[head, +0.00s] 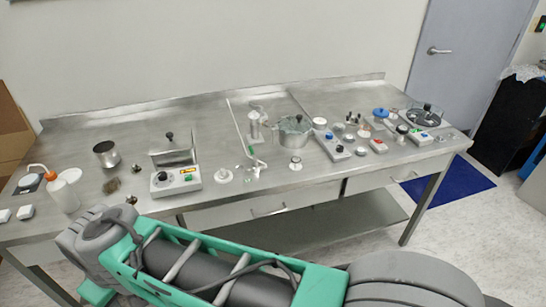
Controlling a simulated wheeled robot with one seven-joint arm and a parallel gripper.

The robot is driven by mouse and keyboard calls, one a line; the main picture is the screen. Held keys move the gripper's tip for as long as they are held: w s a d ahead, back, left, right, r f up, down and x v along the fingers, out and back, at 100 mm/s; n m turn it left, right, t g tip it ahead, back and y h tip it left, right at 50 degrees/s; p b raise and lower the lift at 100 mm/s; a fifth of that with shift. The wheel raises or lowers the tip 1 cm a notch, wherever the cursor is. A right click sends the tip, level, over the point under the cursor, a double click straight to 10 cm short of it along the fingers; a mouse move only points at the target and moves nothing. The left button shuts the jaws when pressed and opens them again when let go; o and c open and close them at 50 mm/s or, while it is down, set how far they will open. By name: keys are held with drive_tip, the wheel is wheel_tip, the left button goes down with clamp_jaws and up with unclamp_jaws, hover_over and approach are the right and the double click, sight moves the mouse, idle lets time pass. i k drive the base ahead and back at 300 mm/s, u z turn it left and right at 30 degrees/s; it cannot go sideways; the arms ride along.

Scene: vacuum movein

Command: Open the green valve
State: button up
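A small green part (250,151), which looks like the green valve, sits on thin white tubing near the middle of the steel table (215,125). It is too small to tell whether it is open or shut. White and clear glassware (256,122) stands just behind it, and a metal pot (294,131) stands to its right. My green and grey arm crosses the bottom of the head view, in front of the table and apart from the valve. My gripper's fingers do not show.
A control box (175,180) stands left of the valve, and a squeeze bottle (62,192) at the far left. Several small fittings and boxes crowd the right half. A wall (200,50) is behind the table. Free floor (450,240) shows at the right.

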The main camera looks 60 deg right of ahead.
sight(254, 159)
drive_tip(key=z, duration=1.9)
drive_tip(key=k, duration=0.55)
drive_tip(key=u, duration=0.6)
drive_tip(key=i, duration=1.05)
drive_tip(key=u, duration=0.7)
